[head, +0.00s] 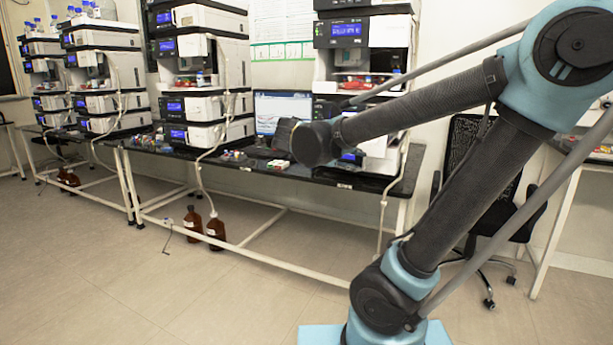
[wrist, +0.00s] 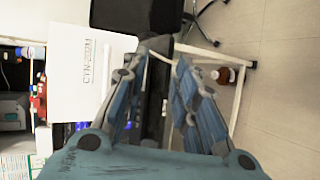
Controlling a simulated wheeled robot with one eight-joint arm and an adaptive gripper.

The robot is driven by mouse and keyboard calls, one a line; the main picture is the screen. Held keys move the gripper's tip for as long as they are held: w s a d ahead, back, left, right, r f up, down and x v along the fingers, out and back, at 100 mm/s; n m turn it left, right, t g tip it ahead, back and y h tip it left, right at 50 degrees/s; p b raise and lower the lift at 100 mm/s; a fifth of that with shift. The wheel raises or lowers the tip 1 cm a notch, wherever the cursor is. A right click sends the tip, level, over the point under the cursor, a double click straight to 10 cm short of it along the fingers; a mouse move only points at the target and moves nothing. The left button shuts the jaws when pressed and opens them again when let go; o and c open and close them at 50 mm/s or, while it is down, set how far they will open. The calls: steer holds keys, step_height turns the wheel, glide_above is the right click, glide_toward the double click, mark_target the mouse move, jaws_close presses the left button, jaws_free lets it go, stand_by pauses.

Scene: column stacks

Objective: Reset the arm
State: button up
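My gripper (wrist: 162,62) shows in the wrist view with its two blue jointed fingers apart and nothing between them. The white frame and dark bench edge show beyond the fingertips. In the head view my arm (head: 420,110) is bent, reaching up from its teal base and then back down to the left. Its rounded dark end hangs in front of the bench. I cannot make out the fingers in the head view.
A black bench (head: 340,176) carries tall instrument stacks (head: 203,70) and a monitor (head: 283,108). Brown bottles (head: 215,228) stand on the floor under it. A black chair (head: 475,185) stands behind my arm. A white module (wrist: 92,75) is close in the wrist view. The front floor is clear.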

steer(key=s+d+f+m+g+y, duration=0.35)
steer(key=s+d+f, duration=0.4)
steer(key=f, duration=0.45)
steer(key=s+a+f+m+g+y, duration=0.2)
steer(key=s+a+f+m+y, duration=0.2)
steer(key=s+f+y, duration=0.3)
step_height(320, 180, down, 4)
steer(key=s, duration=0.2)
steer(key=shift+s+a+f, duration=0.15)
steer(key=shift+s+f, duration=0.05)
steer(key=shift+s, duration=0.2)
steer(key=shift+y, duration=0.25)
steer(key=shift+w+f, duration=0.2)
steer(key=shift+w, duration=0.2)
steer(key=shift+a, duration=0.15)
stand_by(0.5)
